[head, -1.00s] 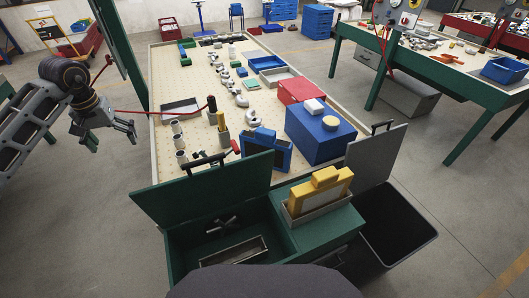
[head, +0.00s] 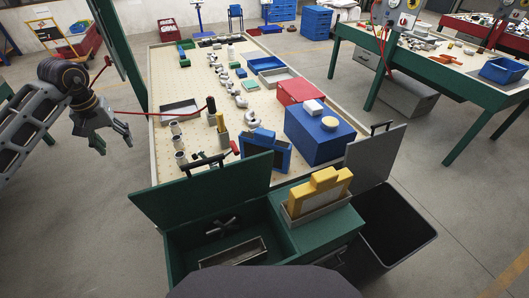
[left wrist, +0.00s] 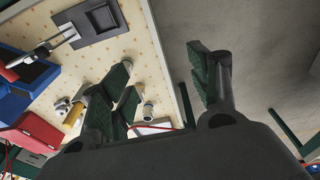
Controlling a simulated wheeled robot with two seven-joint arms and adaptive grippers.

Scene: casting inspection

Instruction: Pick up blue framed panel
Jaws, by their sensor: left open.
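The blue framed panel (head: 266,149) stands near the front of the pegboard table, left of the large blue box. It has a blue rim, a dark face and a tab on top. Its lower part is partly hidden by the raised green lid. My left gripper (head: 114,142) is open and empty over the floor, left of the table and well apart from the panel. Its spread fingers also show in the left wrist view (left wrist: 165,85), with nothing between them. My right gripper is out of view.
The raised green lid (head: 205,190) and grey lid (head: 374,158) flank the table's front. A blue box (head: 318,135), a red box (head: 299,91) and several pale cylinders crowd the tabletop.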

